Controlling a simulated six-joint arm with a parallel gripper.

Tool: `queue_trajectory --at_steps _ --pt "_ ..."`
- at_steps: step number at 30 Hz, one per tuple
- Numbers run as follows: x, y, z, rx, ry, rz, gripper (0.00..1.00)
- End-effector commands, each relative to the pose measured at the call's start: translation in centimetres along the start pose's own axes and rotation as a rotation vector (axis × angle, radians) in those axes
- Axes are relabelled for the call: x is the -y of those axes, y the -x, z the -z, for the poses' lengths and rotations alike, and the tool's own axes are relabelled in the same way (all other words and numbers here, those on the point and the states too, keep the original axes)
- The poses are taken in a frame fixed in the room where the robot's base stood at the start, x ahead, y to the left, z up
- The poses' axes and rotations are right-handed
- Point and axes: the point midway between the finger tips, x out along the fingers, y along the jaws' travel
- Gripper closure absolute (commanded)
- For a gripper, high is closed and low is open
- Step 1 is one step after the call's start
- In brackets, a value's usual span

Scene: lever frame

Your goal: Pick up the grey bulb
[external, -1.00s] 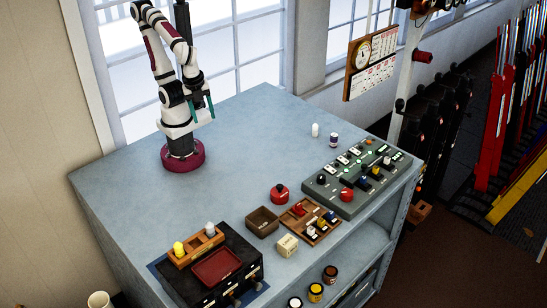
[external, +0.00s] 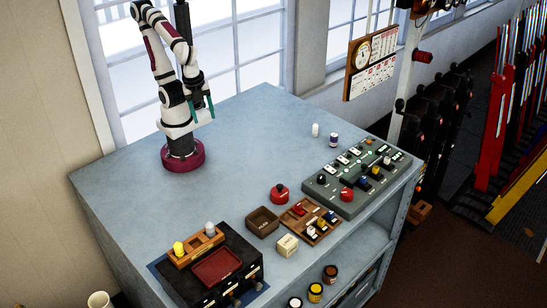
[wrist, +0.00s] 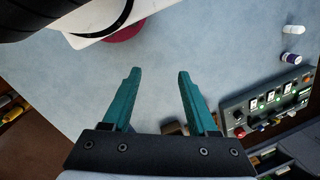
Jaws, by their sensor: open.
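The grey bulb (external: 209,229) stands upright in a wooden rack (external: 194,250) at the table's front left. A yellow bulb (external: 179,249) stands in the same rack, to its left. My gripper (external: 204,112), with teal fingers, is high above the back of the table near my base, well apart from the bulb. In the wrist view my gripper (wrist: 160,73) is open and empty, with bare blue tabletop between the fingers. The grey bulb cannot be made out in the wrist view.
A black box with a red tray (external: 217,266) stands by the rack. A brown bin (external: 262,222), a cream block (external: 287,246), a red round object (external: 279,194) and a grey control panel (external: 363,178) lie to the right. The table's middle is clear.

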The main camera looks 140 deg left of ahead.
Motion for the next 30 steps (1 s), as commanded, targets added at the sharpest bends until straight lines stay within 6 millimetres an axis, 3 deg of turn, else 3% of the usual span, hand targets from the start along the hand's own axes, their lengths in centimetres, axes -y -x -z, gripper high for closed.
queue_trajectory --at_steps 2,3,10,13,14,16,18,21,24,27,30 --pt "0.0 0.0 0.0 0.0 0.0 0.0 0.41" --pt "0.0 0.0 0.0 0.0 0.0 0.0 0.35" --pt "-0.1 0.0 0.1 0.0 0.007 -0.005 0.35" --pt "-1.3 0.3 2.1 0.016 0.171 -0.134 0.35" --pt "-2.0 0.5 3.5 0.029 0.274 -0.213 0.35" --pt "-3.5 1.2 8.2 0.087 0.596 -0.448 0.35" --pt "-4.0 1.9 14.2 0.182 0.95 -0.704 0.35" --pt "-2.1 2.1 22.4 0.358 1.395 -1.036 0.35" --pt "1.2 1.5 28.3 0.529 1.702 -1.293 0.35" --pt "3.6 0.8 31.2 0.641 1.858 -1.443 0.35" --pt "3.8 0.3 32.7 0.683 1.905 -1.492 0.35"
